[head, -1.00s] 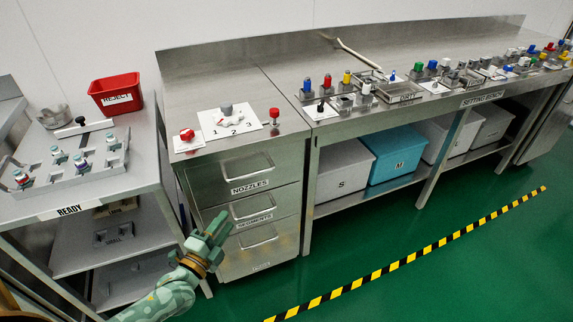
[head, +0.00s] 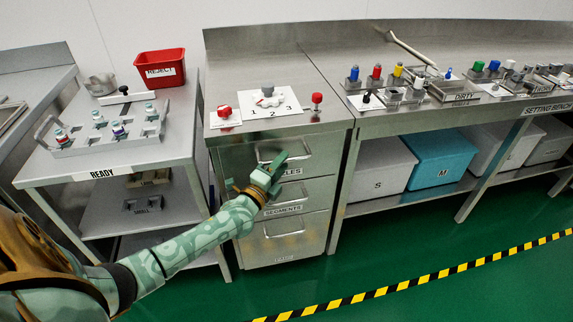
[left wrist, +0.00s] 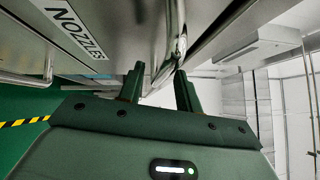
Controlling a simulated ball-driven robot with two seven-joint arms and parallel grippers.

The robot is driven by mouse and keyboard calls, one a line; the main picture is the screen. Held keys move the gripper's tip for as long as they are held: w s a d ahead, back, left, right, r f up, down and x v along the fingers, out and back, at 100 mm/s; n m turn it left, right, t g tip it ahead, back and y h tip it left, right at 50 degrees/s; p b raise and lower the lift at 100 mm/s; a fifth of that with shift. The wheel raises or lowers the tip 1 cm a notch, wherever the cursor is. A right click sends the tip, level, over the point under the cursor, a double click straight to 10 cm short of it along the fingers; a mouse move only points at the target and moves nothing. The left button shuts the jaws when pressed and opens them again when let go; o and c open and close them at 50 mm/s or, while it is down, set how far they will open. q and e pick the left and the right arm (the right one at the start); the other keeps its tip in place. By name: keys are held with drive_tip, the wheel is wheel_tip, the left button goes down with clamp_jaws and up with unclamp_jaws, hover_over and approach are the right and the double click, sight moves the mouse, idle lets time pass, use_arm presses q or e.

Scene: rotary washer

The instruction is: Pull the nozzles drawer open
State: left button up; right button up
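The nozzles drawer (head: 312,163) is the top drawer of the steel cabinet and looks shut. Its bar handle (head: 285,150) is partly covered by my left gripper (head: 279,166), which also hides part of the NOZZLES label. In the left wrist view the two fingers of my left gripper (left wrist: 160,80) stand apart. The metal handle (left wrist: 179,35) runs down toward the gap between them; whether the fingertips reach around it or touch it is unclear. The NOZZLES label (left wrist: 76,28) shows at upper left there. My right gripper is not in view.
The segments drawer (head: 315,192) and a bottom drawer (head: 310,235) lie below, both with bar handles. The READY table (head: 150,170) stands close at left, beside my left arm. Shelf boxes are at right. The green floor (head: 400,255) in front is clear.

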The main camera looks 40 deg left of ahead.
use_arm(q)
drive_tip(key=shift+w+r, duration=0.2)
drive_tip(key=shift+w, duration=0.7)
clamp_jaws()
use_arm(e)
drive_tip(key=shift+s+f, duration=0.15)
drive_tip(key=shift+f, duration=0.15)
